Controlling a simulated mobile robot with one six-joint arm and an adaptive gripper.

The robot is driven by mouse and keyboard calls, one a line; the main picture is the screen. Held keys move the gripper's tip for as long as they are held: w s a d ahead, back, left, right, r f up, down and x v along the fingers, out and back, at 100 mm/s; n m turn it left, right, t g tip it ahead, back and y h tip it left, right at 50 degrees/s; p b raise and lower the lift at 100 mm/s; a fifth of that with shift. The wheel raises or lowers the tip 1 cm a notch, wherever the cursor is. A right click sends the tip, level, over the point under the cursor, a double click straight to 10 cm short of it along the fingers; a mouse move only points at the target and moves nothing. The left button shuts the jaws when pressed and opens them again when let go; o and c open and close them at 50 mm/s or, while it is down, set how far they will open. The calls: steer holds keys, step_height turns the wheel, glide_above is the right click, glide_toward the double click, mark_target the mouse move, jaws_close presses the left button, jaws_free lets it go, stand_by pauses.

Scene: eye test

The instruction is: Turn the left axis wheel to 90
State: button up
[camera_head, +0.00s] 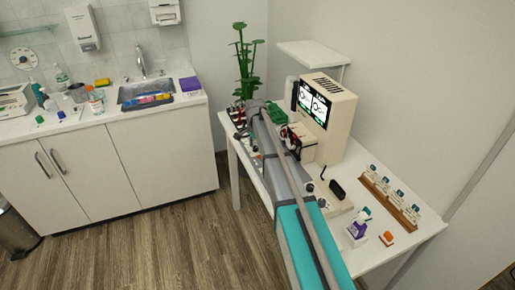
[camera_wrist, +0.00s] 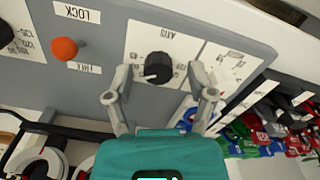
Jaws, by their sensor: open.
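In the wrist view a black round knob (camera_wrist: 158,67) with a pale mark sits on a grey panel, beside a label that seems to read AXIS upside down. My gripper (camera_wrist: 160,73) is open, with one finger on each side of the knob. I cannot tell whether either finger touches it. A second dark dial (camera_wrist: 8,40) with a number scale is cut off at the left edge. I cannot tell which one is the left axis wheel, nor read the knob's setting. In the head view my arm hides the panel and the gripper.
An orange knob (camera_wrist: 65,48) stands between LOCK and another label. A cream machine (camera_head: 328,115) with a lit screen stands on the white table (camera_head: 405,245), right of my arm. A wooden rack (camera_head: 388,200) and small bottles stand nearer. A green plant (camera_head: 244,65) rises behind.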

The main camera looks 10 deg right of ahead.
jaws_close()
steer(key=shift+d, duration=0.15)
stand_by(0.4)
steer(key=shift+w+n, duration=0.1)
steer(key=shift+n, duration=0.5)
steer(key=n, duration=1.1)
steer(key=shift+a, duration=0.2)
